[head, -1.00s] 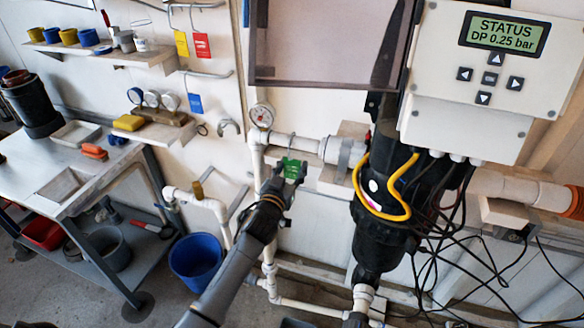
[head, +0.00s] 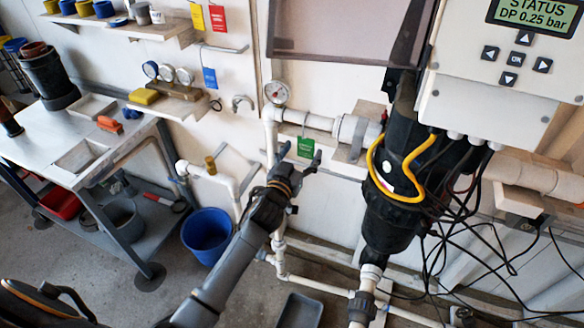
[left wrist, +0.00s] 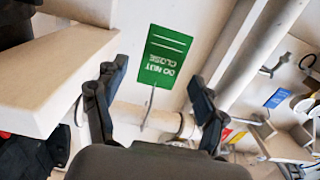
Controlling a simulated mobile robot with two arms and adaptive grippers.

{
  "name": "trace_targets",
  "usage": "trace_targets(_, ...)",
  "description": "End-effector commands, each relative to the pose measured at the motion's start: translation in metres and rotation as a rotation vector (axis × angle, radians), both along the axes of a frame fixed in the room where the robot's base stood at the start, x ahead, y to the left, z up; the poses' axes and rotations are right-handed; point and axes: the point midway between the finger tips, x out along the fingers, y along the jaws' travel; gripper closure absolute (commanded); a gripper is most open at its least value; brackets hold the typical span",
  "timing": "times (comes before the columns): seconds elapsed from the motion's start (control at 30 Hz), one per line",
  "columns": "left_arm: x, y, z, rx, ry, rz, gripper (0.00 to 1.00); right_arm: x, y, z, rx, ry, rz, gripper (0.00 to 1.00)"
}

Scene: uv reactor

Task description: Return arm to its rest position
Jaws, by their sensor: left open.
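My left gripper (head: 299,160) is open and empty, in front of the wall pipes. A green tag (head: 305,147) hangs from a hook on the horizontal pipe, just beyond the fingertips. No contact between fingers and tag is visible. My right gripper is not in view.
The black reactor body (head: 390,222) with loose cables stands right of the gripper. The control box (head: 500,75) is above it. A pressure gauge (head: 276,92) and white pipes are close by. A blue bucket (head: 207,235) and a grey workbench (head: 50,150) are at left.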

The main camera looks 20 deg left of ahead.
Motion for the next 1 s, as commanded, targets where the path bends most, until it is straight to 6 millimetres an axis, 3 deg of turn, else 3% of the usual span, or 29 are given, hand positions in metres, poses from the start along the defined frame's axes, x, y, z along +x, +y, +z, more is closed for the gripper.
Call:
trace_targets(0.1,-0.028,0.001,-0.001,-0.001,0.003,0.0,0.29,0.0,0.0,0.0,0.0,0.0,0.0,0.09)
trace_targets(0.33,-0.069,0.003,0.0,-0.002,0.002,0.0,0.29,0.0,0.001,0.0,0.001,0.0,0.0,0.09)
trace_targets(0.5,-0.084,0.003,0.001,-0.001,0.001,0.0,0.29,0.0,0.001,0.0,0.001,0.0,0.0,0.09)
trace_targets(0.73,-0.088,0.003,-0.003,0.0,0.01,0.0,0.29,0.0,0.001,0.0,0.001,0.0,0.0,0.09)
trace_targets(0.87,-0.091,0.002,-0.046,0.013,0.093,-0.003,0.29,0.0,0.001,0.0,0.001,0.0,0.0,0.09)
trace_targets(0.97,-0.102,0.002,-0.109,0.03,0.214,-0.01,0.29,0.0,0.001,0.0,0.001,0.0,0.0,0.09)
trace_targets(1.0,-0.109,0.001,-0.138,0.039,0.272,-0.015,0.29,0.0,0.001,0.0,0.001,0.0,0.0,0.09)
